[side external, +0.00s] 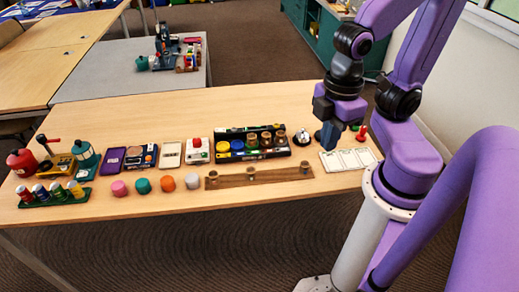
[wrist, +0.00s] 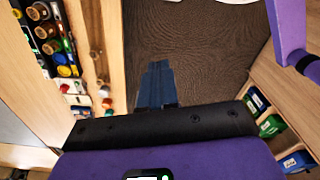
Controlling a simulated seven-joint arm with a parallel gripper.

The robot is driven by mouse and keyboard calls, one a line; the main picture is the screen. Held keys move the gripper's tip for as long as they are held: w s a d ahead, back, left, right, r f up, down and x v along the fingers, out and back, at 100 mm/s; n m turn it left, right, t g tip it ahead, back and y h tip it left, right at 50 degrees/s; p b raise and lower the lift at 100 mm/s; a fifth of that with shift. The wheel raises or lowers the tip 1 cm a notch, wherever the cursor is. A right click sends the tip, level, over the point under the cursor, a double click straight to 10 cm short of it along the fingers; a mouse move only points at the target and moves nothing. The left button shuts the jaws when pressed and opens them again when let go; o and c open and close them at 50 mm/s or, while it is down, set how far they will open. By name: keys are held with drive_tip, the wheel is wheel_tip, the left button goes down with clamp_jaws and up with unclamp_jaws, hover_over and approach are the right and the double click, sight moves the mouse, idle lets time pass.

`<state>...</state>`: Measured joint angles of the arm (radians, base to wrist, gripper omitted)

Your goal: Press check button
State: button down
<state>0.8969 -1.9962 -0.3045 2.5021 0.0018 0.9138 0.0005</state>
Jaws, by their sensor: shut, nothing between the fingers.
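A white box with a round red button (side external: 196,146) on top stands on the wooden table, left of the black rack; it looks like the check button, though no label is readable. My gripper (side external: 327,136) hangs above the right part of the table, well to the right of the box and apart from it. Its dark blue fingers are together and empty. They also show in the wrist view (wrist: 155,85), over the carpet in that picture.
A black rack (side external: 226,130) of jars and a wooden strip with cups (side external: 230,181) lie between box and gripper. Several coloured knobs (side external: 143,186) line the front. A white tray (side external: 367,154) and red peg (side external: 361,134) are near my gripper. Bottles (side external: 58,190) stand far left.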

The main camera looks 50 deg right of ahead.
idle(0.3)
drive_tip(key=w+f+m+t, duration=0.15)
drive_tip(key=w+f, duration=0.25)
drive_tip(key=w, duration=0.8)
drive_tip(key=m+t, duration=0.3)
drive_tip(key=t, duration=0.5)
hover_over(278, 126)
wheel_tip(278, 126, down, 10)
drive_tip(key=shift+f+h, duration=0.2)
drive_tip(key=shift+h, duration=0.2)
drive_tip(key=shift+f+g, duration=0.1)
drive_tip(key=shift+g, duration=0.15)
drive_tip(key=shift+f, duration=4.3)
drive_tip(key=shift+f, duration=0.15)
drive_tip(key=shift+f, duration=0.3)
